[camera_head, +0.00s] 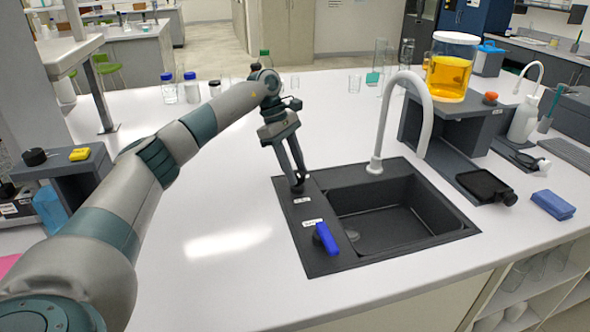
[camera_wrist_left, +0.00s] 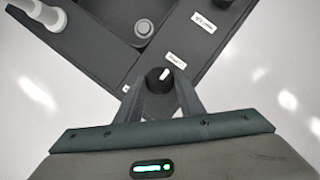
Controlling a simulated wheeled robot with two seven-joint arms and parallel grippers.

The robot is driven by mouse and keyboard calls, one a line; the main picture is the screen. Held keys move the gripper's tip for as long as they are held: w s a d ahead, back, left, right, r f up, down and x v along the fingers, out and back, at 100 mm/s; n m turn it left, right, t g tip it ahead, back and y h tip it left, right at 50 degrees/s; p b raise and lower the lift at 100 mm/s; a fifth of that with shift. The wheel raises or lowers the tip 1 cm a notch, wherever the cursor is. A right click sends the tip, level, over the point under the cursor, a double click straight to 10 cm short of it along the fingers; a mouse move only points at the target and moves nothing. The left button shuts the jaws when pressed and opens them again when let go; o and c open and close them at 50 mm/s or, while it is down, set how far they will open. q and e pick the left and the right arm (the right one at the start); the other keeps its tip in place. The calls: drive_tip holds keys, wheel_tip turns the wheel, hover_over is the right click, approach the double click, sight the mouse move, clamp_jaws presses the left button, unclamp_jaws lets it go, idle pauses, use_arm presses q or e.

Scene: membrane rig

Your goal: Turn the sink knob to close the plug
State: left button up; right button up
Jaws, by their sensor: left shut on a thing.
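The sink (camera_head: 437,235) is a dark basin set in the white counter. A black round sink knob with a white mark (camera_wrist_left: 160,78) sits on its left panel, beside a small white label (camera_wrist_left: 177,60). My left gripper (camera_head: 297,180) reaches down to that panel, its two fingers shut on the knob from either side. In the head view the fingers largely hide the knob. A round grey plug (camera_wrist_left: 143,29) lies in the basin; it also shows in the head view (camera_head: 352,236). I cannot tell whether it is raised or seated. My right gripper is not in view.
A blue lever (camera_head: 326,239) stands on the panel's near end by another label. A white curved faucet (camera_head: 383,125) rises behind the basin. A shelf (camera_head: 465,107) with a yellow-filled jar (camera_head: 450,75) stands to the right.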

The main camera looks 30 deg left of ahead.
use_arm(q)
drive_tip(key=o, duration=1.1)
drive_tip(key=shift+c, duration=0.2)
drive_tip(key=shift+a+r, duration=0.25)
drive_tip(key=shift+r, duration=0.25)
drive_tip(key=b+v, duration=0.1)
drive_tip(key=v, duration=1.5)
drive_tip(key=shift+b, duration=0.3)
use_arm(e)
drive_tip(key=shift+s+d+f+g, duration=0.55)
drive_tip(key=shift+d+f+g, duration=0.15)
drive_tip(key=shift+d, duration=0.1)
use_arm(q)
drive_tip(key=shift+r, duration=0.1)
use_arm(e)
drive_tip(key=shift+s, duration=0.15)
